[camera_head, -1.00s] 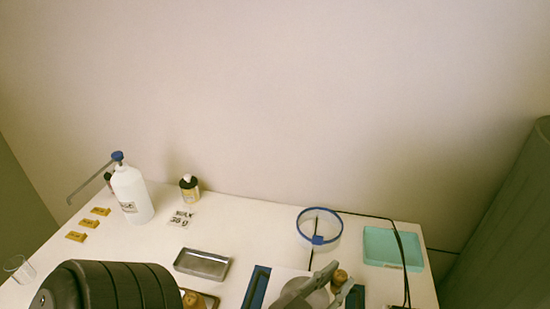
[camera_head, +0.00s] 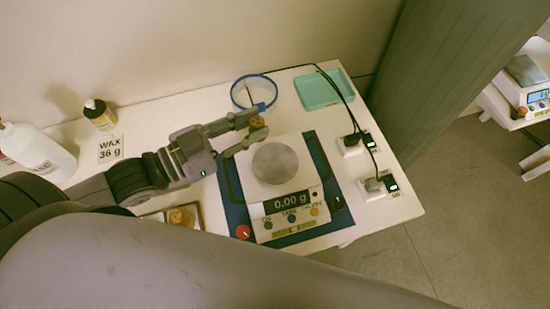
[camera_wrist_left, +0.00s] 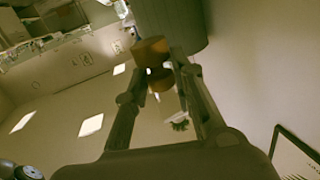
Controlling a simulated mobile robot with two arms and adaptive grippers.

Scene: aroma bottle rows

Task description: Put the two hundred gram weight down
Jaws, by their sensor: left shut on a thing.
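My left gripper (camera_head: 250,134) comes in from the left and is shut on a brass weight (camera_head: 257,122). It holds the weight near the back left edge of the scale's round grey pan (camera_head: 275,163). The pan is bare and the white scale (camera_head: 290,205) reads 0.00 g. In the left wrist view the brass weight (camera_wrist_left: 150,50) sits between the gripper's fingertips (camera_wrist_left: 153,70). No marking on it can be read. Height above the scale cannot be told. My right gripper is not in view.
A blue ring stand (camera_head: 253,93) is close behind the weight. A teal tray (camera_head: 323,89) and black plugs with cables (camera_head: 352,141) lie to the right. Another brass piece (camera_head: 182,216) sits in a box at front left. A bottle (camera_head: 99,115) stands behind a wax card (camera_head: 110,149).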

